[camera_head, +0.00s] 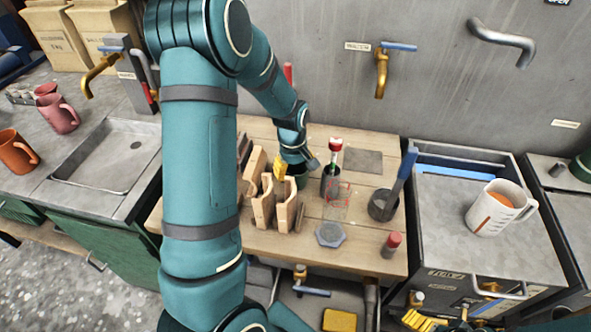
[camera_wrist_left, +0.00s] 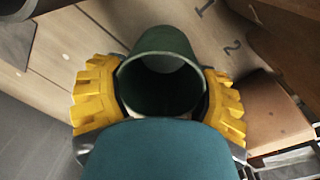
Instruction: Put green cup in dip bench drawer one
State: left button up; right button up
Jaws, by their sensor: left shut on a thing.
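My left gripper (camera_head: 287,172) is shut on the green cup, reaching down over the wooden bench. In the left wrist view the dark green cup (camera_wrist_left: 165,50) sits between the yellow fingers of the left gripper (camera_wrist_left: 158,100), its round mouth facing the camera. In the head view only a little of the green cup (camera_head: 301,171) shows behind the fingers. My right gripper (camera_head: 452,314) is partly in view at the bottom right, its yellow fingers apart and nothing seen between them. I cannot make out which drawer is drawer one.
Wooden holders (camera_head: 265,208), a dark cup with a red-topped tool (camera_head: 331,180), a clear beaker (camera_head: 337,205) and a grey pot (camera_head: 382,205) crowd the wooden bench (camera_head: 330,262). A white mug (camera_head: 500,208) stands on the right cabinet. A sink (camera_head: 105,160) is at left.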

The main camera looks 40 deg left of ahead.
pick_arm(q)
jog(key=shift+f, duration=0.1)
jog(key=o, duration=0.8)
jog(key=shift+f, duration=0.1)
jog(key=o, duration=0.5)
jog(key=shift+r, duration=0.2)
